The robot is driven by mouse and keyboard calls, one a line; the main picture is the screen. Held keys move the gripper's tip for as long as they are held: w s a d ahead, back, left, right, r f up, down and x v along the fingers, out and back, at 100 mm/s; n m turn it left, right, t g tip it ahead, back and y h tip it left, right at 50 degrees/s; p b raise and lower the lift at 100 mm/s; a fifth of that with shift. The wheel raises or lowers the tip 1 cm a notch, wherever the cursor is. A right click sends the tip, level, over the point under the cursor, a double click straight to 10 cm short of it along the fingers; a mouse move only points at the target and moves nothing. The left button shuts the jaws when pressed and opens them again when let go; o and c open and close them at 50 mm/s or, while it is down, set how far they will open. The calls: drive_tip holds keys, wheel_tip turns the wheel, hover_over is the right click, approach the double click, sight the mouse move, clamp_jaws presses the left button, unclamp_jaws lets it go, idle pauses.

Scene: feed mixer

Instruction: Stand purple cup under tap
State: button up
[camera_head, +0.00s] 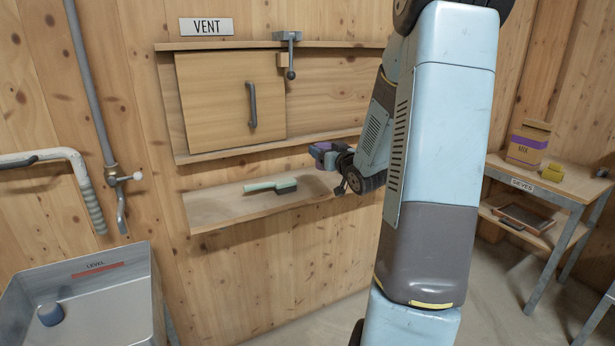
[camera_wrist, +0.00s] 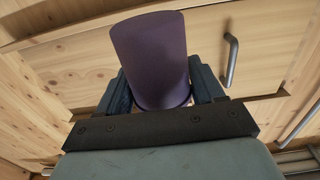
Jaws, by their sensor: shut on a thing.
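The purple cup (camera_wrist: 152,60) is between the two jaws of my gripper (camera_wrist: 160,88), which is shut on it. In the head view the cup (camera_head: 322,150) is small and partly hidden by my gripper (camera_head: 330,160), above the right end of the wall shelf. The cup's tilt is hard to tell. The tap (camera_head: 121,210) hangs from a vertical pipe on the left wall, with a small lever at its top. My gripper is well to the right of the tap.
A metal trough (camera_head: 90,293) marked LEVEL stands below the tap, with a blue-grey object (camera_head: 50,314) inside. A brush (camera_head: 272,186) lies on the wall shelf (camera_head: 215,207). A wooden vent door (camera_head: 215,95) is above. A side table (camera_head: 570,182) stands right.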

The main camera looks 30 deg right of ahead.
drive_tip(key=shift+w+a+f, duration=0.2)
drive_tip(key=shift+w+f, duration=1.25)
drive_tip(key=shift+w, duration=0.45)
drive_tip(key=shift+w+a+f, duration=0.25)
drive_tip(key=shift+w+f, duration=1.25)
drive_tip(key=shift+w, duration=0.45)
drive_tip(key=shift+w+a+f, duration=0.2)
drive_tip(key=shift+w+f, duration=1.25)
drive_tip(key=shift+w, duration=0.45)
drive_tip(key=shift+f, duration=1.5)
drive_tip(key=o, duration=1.1)
drive_tip(key=shift+f, duration=0.1)
